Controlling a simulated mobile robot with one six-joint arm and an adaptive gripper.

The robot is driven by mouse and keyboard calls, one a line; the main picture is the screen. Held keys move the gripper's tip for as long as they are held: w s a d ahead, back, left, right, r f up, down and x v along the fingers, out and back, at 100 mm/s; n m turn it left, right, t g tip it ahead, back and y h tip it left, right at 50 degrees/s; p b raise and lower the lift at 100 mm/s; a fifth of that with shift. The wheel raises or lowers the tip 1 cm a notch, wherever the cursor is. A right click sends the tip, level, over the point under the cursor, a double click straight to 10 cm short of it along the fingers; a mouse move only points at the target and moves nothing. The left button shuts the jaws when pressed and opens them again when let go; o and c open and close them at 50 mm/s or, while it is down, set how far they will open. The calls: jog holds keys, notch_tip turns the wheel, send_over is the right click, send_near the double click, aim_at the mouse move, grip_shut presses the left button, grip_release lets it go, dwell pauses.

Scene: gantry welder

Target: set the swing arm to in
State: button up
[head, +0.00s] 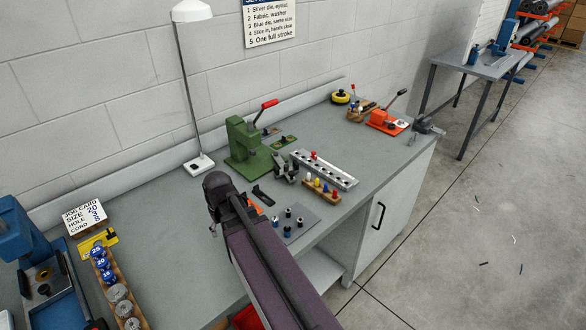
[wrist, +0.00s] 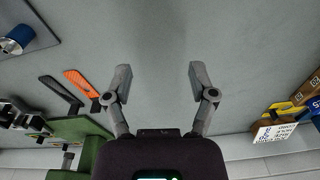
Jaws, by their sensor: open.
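I cannot tell for certain which part is the swing arm. A green press (head: 245,145) with a red-gripped lever (head: 268,104) stands on the bench; part of its green body (wrist: 82,135) shows at lower left in the wrist view. Beside it lie a flat black bar (wrist: 60,92) and a flat orange bar (wrist: 82,83); the black bar (head: 262,196) also shows in the head view, with the orange one mostly behind my arm. My gripper (wrist: 160,72) is open and empty above bare bench, with the bars left of its fingers. My arm hides the fingers in the head view.
A grey pad with several small dies (head: 290,222), a die rack (head: 325,168) and a dark clamp-like fixture (head: 286,168) stand near the green press. A lamp (head: 200,163) stands by the wall. A blue press (head: 35,250) and a job card (head: 84,215) are at left.

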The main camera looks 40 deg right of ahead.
jog(key=w+d+r+m+t+p, duration=0.1)
jog(key=w+d+r+p, duration=0.15)
jog(key=d, duration=0.65)
jog(key=w+d+r+t+p, duration=0.15)
jog(key=w+d+r, duration=0.25)
jog(key=d, duration=0.5)
jog(key=m+h+p, duration=0.1)
jog(key=p, duration=0.3)
send_near(292, 173)
jog(key=s+v, duration=0.1)
jog(key=v, duration=0.4)
jog(key=shift+w+a+f+t, duration=0.1)
jog(key=shift+w+f+t, duration=0.1)
jog(key=shift+t, duration=0.25)
jog(key=shift+f, duration=0.15)
jog(key=b+x, duration=1.3)
jog(key=shift+d+f, duration=0.2)
grip_shut()
